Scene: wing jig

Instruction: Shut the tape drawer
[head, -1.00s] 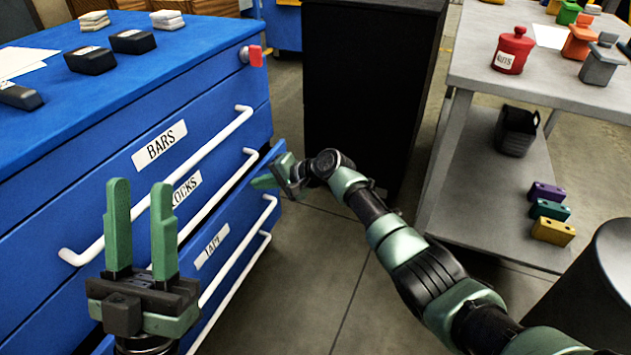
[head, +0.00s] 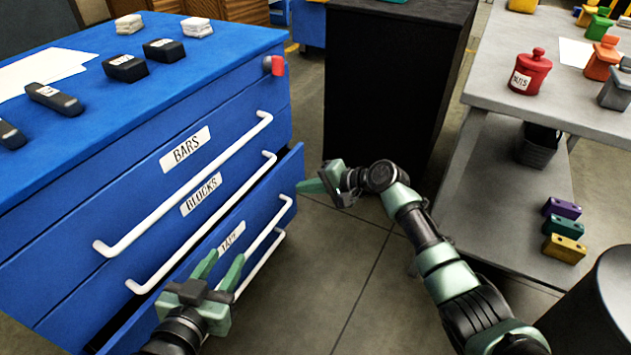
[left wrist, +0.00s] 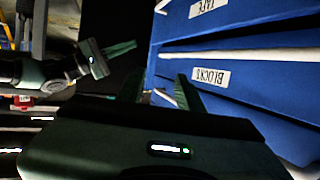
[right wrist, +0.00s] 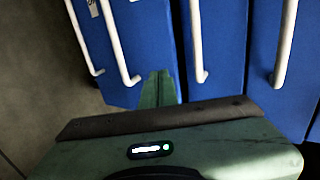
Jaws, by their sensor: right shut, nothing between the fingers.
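The tape drawer (head: 262,206) is the pulled-out blue drawer below the blocks drawer in the head view; its front stands out from the cabinet. Its label (head: 231,237) is partly covered by my left gripper. My left gripper (head: 224,259) is open and empty, its fingers over the tape drawer's front; I cannot tell whether they touch. The left wrist view shows its fingers (left wrist: 160,88) spread near the drawer fronts. My right gripper (head: 301,186) is shut and empty beside the drawer's far end. In the right wrist view its closed fingers (right wrist: 158,88) point at the blue fronts.
The blue cabinet (head: 90,170) has bars (head: 187,148) and blocks (head: 200,194) drawers with white bar handles, both looking shut. A black cabinet (head: 390,90) stands behind. A grey table (head: 490,90) with a red jar (head: 530,72) is at right. Floor between is clear.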

